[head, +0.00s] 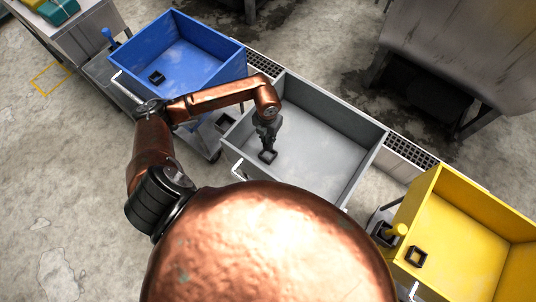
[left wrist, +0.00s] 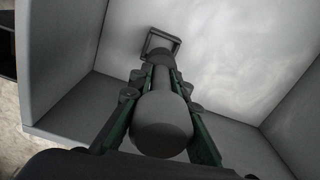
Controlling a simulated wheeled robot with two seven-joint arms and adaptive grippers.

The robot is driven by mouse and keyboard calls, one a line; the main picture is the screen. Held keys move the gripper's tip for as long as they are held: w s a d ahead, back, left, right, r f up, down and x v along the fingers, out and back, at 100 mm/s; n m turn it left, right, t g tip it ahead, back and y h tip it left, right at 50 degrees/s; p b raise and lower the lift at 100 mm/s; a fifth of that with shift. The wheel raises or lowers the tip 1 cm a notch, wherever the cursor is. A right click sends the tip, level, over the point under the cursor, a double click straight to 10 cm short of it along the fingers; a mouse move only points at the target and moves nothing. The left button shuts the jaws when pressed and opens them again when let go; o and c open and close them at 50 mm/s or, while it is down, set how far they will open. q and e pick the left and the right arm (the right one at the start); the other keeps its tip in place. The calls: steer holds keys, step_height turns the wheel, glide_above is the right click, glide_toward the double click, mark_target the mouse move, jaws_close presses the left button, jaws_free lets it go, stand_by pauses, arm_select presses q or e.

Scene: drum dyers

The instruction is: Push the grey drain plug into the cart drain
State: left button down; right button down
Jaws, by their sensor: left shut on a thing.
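The grey cart (head: 345,121) stands in the middle of the head view, with its square dark-rimmed drain (head: 267,157) on the floor of the tub near the left end. My left gripper (head: 267,139) is over this drain, pointing down. In the left wrist view it is shut on the grey drain plug (left wrist: 160,122), whose rounded knob sits between the fingers. The plug's far end lines up with the drain frame (left wrist: 163,38). I cannot tell whether the end is inside the drain or just above it. My right gripper is out of view.
The blue cart (head: 205,40) with a blue plug (head: 108,36) beside it is at the upper left. The yellow cart (head: 468,215) with a yellow plug (head: 397,230) is at the lower right. The grey tub's walls surround my left gripper; its right part is empty.

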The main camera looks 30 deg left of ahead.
mark_target(267, 143)
arm_select(q)
step_height(267, 143, down, 6)
steer(key=shift+f, duration=0.1)
step_height(267, 143, down, 4)
steer(key=shift+r+b, duration=0.15)
steer(key=shift+b, duration=0.25)
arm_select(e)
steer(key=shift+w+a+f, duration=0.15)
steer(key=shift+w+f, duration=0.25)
arm_select(q)
steer(key=c, duration=1.9)
jaws_free()
steer(key=shift+o, duration=0.4)
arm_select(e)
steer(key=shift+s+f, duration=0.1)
